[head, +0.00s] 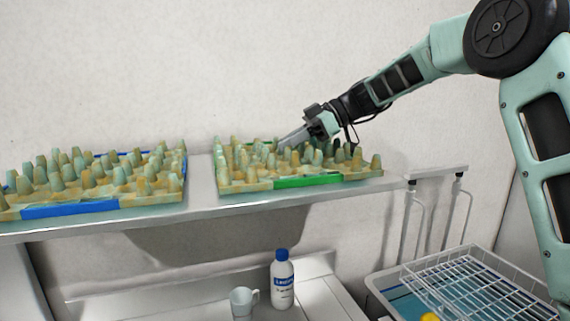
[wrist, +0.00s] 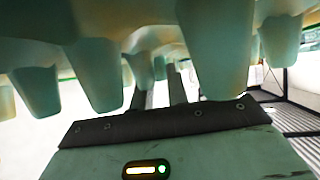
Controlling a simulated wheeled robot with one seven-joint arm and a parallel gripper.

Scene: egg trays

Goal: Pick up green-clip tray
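The green-clip tray (head: 242,187) sits on the right part of a metal shelf in the head view. It is a tan tray with rows of upright greenish-tan cones and a green clip (head: 308,181) on its front edge. My gripper (head: 290,139) reaches in from the right, low over the back part of this tray, with its fingers among or just above the cones. In the wrist view, cones hang from the top of the picture around my gripper (wrist: 161,88). Its two dark fingers stand apart with a bright gap between them. The fingertips are partly hidden by cones.
A similar tray with a blue clip (head: 70,210) lies to the left, with a narrow gap between the trays. The wall stands close behind the shelf (head: 205,207). Below are a white bottle (head: 282,283), a mug (head: 243,302) and a wire rack (head: 465,290).

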